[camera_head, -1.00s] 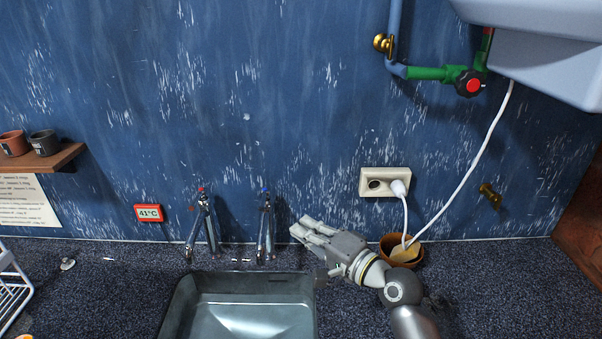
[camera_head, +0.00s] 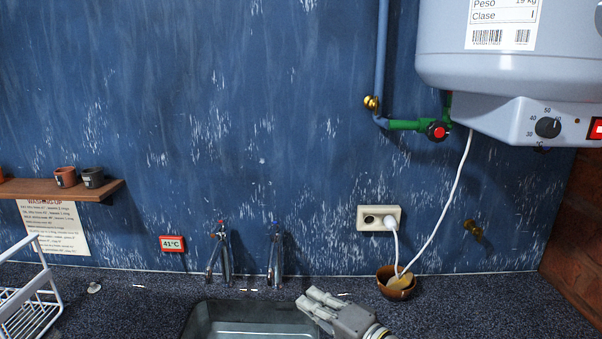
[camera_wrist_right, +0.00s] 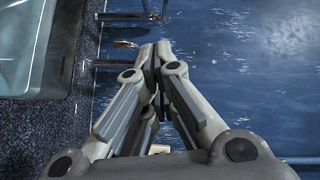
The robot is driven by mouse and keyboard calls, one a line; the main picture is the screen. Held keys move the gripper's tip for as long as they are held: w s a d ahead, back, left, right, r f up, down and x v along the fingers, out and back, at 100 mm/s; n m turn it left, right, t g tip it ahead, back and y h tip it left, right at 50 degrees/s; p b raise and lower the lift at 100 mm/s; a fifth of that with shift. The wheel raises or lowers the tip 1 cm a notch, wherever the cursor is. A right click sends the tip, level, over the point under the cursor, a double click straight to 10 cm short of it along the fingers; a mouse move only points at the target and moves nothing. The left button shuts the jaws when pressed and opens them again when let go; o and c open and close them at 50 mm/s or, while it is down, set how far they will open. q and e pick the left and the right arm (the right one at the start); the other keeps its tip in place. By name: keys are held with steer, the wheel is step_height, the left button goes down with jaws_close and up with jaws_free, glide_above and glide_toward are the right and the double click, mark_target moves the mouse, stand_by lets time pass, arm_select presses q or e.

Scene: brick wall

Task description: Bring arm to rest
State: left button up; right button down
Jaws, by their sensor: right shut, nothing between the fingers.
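My right gripper (camera_head: 312,302) is at the bottom of the head view, over the right rim of the sink (camera_head: 250,315). Its fingers point up and left. In the right wrist view my right gripper (camera_wrist_right: 157,52) has its fingertips together with nothing between them. The sink rim (camera_wrist_right: 62,75) shows at the left of that view. Most of my right arm is below the edge of the head view. My left gripper is not in view.
Two taps (camera_head: 276,258) stand behind the sink. A brown pot (camera_head: 396,284) sits right of my gripper, near a plugged socket (camera_head: 378,218) with a white cord. A boiler (camera_head: 500,75) hangs at upper right. A white rack (camera_head: 30,300) stands left.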

steer(key=s+d+f+n+g+h, duration=0.2)
steer(key=s+d+f+n+h, duration=0.1)
steer(key=s+f, duration=0.45)
steer(key=s+d+f+n+g+h, duration=0.2)
steer(key=s+d+f+g, duration=0.15)
steer(key=s+f, duration=0.45)
steer(key=s+d+f+n+g+h, duration=0.2)
steer(key=s+d+f+h, duration=0.15)
steer(key=s+d, duration=0.4)
steer(key=s+d+f+n+g+h, duration=0.2)
steer(key=s+d+f+h, duration=0.15)
steer(key=s, duration=0.65)
step_height(320, 180, down, 29)
steer(key=s+g+b, duration=0.1)
steer(key=s+b, duration=0.1)
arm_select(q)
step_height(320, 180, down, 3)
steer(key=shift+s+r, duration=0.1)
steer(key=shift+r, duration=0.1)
arm_select(e)
steer(key=s+d+f, duration=0.1)
steer(key=s+f, duration=0.6)
steer(key=s+d+f+g, duration=0.1)
steer(key=s+d+f, duration=0.1)
steer(key=s+f, duration=0.6)
steer(key=shift+s+d+f, duration=0.25)
steer(key=shift+s+f, duration=0.05)
